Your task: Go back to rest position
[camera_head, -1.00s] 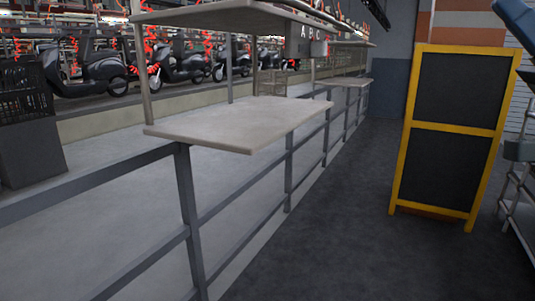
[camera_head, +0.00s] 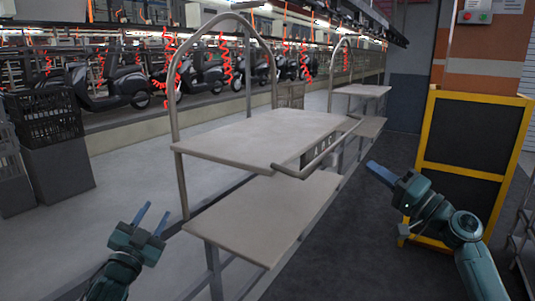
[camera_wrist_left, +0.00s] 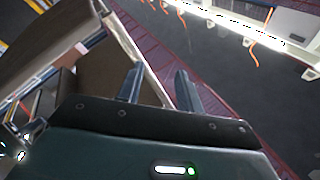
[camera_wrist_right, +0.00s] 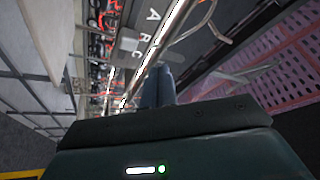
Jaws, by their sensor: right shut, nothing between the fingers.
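My left gripper (camera_head: 151,218) is at the lower left of the head view, left of the two-tier shelf stand, with its blue fingers spread and empty. The same fingers stand apart in the left wrist view (camera_wrist_left: 158,88), with nothing between them. My right gripper (camera_head: 383,173) is at the right of the head view, between the shelf stand and the yellow-framed board. Its blue fingers are together with nothing held, as the right wrist view (camera_wrist_right: 157,85) also shows.
The two-tier shelf stand (camera_head: 260,138) with a curved rail fills the middle. The yellow-framed black board (camera_head: 468,132) stands close behind my right arm. Dark crates (camera_head: 60,175) are stacked at the left, and motorbikes (camera_head: 110,85) stand beyond. Dark floor is clear between stand and board.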

